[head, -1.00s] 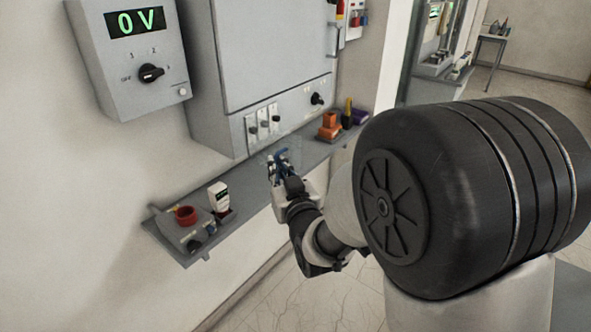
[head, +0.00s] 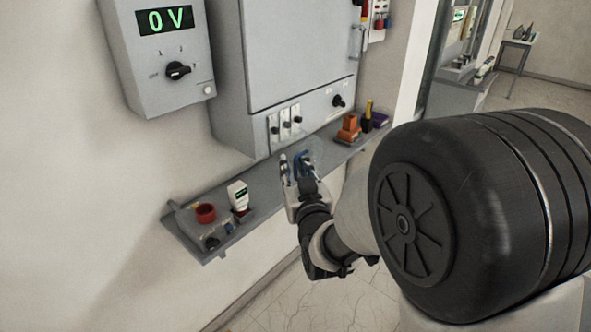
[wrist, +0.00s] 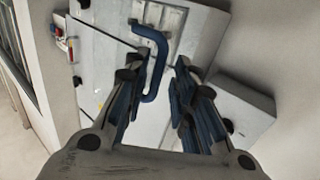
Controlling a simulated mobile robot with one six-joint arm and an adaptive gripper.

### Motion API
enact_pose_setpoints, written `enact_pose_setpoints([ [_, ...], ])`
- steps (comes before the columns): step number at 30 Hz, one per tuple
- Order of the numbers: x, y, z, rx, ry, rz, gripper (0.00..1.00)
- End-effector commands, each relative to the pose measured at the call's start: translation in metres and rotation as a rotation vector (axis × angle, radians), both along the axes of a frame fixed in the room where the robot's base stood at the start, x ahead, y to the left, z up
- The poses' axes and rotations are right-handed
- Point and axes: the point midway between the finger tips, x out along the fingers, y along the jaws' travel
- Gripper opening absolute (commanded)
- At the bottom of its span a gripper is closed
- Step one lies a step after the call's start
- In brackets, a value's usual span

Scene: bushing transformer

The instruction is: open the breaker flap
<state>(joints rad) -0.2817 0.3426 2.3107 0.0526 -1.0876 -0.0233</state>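The three-switch breaker row (head: 285,123) sits low on the front of the grey cabinet. A faint clear panel (head: 314,147), perhaps the breaker flap, shows just below and in front of it. In the wrist view a blue bent handle (wrist: 153,50) stands in front of the cabinet, beyond and between my fingertips. My gripper (head: 295,166) is above the shelf, in front of the breakers. In the wrist view my gripper (wrist: 156,78) has its blue-padded fingers apart with nothing clearly held. The handle's lower end is near the left finger; I cannot tell whether they touch.
The shelf (head: 262,182) runs under the cabinet. A red ring-shaped item (head: 205,212), a white meter (head: 238,196) and orange blocks (head: 349,127) stand on it. A box reading 0 V (head: 160,60) hangs at left. Open floor lies below the shelf.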

Motion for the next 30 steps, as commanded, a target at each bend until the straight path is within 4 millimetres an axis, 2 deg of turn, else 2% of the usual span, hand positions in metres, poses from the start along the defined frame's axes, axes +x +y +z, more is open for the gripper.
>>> enact_pose_setpoints([
  [11, -0.005, -0.003, 0.001, 0.002, -0.001, -0.004, 0.28],
  [22, -0.061, -0.015, 0.000, 0.002, -0.001, -0.001, 0.28],
  [30, -0.073, -0.018, 0.000, 0.001, -0.001, -0.002, 0.28],
])
